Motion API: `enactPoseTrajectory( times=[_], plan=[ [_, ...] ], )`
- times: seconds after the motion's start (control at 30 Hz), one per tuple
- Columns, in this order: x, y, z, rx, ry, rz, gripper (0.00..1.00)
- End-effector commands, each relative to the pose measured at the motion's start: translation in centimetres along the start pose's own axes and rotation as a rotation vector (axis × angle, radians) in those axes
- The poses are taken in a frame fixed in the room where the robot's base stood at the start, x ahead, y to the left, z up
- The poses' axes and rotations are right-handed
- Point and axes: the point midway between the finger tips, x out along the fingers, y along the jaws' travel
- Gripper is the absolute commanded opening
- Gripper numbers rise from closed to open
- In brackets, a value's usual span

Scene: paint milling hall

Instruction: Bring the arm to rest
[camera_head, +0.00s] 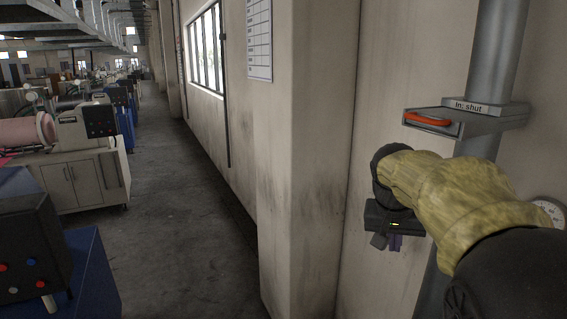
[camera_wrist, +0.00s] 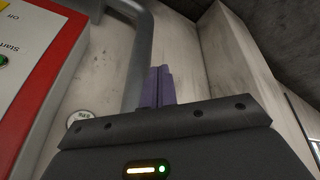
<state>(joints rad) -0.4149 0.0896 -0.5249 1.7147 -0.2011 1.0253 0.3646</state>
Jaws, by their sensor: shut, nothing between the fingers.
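My arm, in a yellowish fabric sleeve, reaches in from the right of the head view and is bent, with its wrist near the wall. My gripper (camera_head: 394,246) hangs below the wrist, in front of the pale wall. Its purple fingers are together and empty. The wrist view also shows my gripper (camera_wrist: 159,70), its fingers side by side with nothing between them. They appear clear of the wall and pipe, though the exact gap cannot be told.
A grey pipe (camera_head: 496,50) carries a slide plate (camera_head: 480,122) with an orange handle (camera_head: 428,119), labelled "In: shut". A gauge (camera_head: 549,212) is at right. The wrist view shows a red-edged panel (camera_wrist: 62,60). Machines (camera_head: 90,125) line the left; the aisle floor (camera_head: 185,215) is clear.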

Motion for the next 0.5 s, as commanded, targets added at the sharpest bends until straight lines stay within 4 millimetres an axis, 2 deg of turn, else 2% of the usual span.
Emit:
enactPoseTrajectory(
  times=[0.03,0.2,0.37,0.5],
  plan=[
    [2.2,-0.4,1.8,-0.029,-0.021,-0.02,0.0],
    [7.6,-2.3,7.4,-0.135,-0.063,-0.097,0.0],
    [11.7,-3.4,13.5,-0.223,-0.092,-0.159,0.0],
    [14.6,-3.9,19.2,-0.29,-0.113,-0.201,0.0]
  ],
)
